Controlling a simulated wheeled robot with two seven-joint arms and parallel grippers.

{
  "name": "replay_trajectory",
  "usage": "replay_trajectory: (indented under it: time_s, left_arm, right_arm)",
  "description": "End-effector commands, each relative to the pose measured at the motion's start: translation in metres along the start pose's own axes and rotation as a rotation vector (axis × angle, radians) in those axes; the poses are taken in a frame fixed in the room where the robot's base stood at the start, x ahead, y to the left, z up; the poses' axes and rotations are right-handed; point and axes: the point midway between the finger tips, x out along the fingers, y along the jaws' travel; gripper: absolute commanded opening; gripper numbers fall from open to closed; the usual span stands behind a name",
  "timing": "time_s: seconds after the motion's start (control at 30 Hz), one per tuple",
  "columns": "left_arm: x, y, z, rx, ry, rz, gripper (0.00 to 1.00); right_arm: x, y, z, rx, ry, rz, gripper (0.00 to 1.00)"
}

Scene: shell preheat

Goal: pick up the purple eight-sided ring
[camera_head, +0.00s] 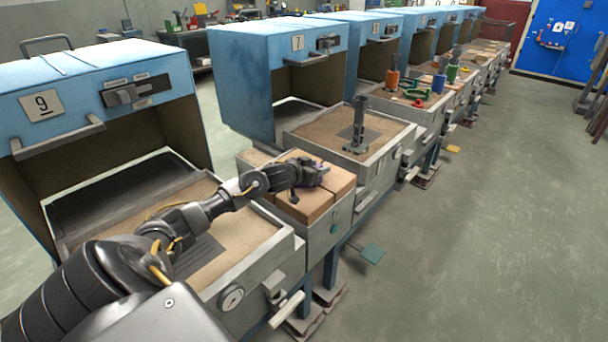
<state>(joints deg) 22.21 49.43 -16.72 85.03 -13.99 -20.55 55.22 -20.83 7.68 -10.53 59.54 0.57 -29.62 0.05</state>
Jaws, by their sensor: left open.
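A small patch of purple (322,167) shows at the tip of my left gripper (313,173), on the tan block-topped stand (310,202) between two blue-hooded stations. It looks like part of the purple eight-sided ring. Most of it is hidden behind the gripper, so its shape cannot be made out. My left arm comes in from the lower left and reaches over the stand. The left gripper is open and is at the purple piece. Whether the fingers touch it cannot be told. My right gripper is not in view.
The blue-hooded station numbered 9 (90,90) stands at the left. Behind the stand, another station has a sand bed (310,131) with a dark upright post (359,125). Orange, blue and green parts lie on farther stations. The floor (480,220) at right is largely clear.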

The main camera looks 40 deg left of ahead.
Motion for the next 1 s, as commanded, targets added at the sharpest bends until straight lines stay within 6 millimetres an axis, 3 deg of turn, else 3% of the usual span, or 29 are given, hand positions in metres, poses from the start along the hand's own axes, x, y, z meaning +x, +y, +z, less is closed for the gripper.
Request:
replay_trajectory:
  time_s: [0.07,0.43,1.0]
  left_arm:
    - [-0.0001,0.0002,0.0001,0.0,0.0,0.0,0.45]
    - [-0.0005,-0.0001,0.0001,0.0,0.0,0.0,0.0]
    - [-0.0022,-0.0005,-0.0068,0.0,0.004,0.0,0.0]
  right_arm:
    - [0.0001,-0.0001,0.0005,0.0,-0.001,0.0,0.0]
    - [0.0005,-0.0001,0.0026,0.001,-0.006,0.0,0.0]
    - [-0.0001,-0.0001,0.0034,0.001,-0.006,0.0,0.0]
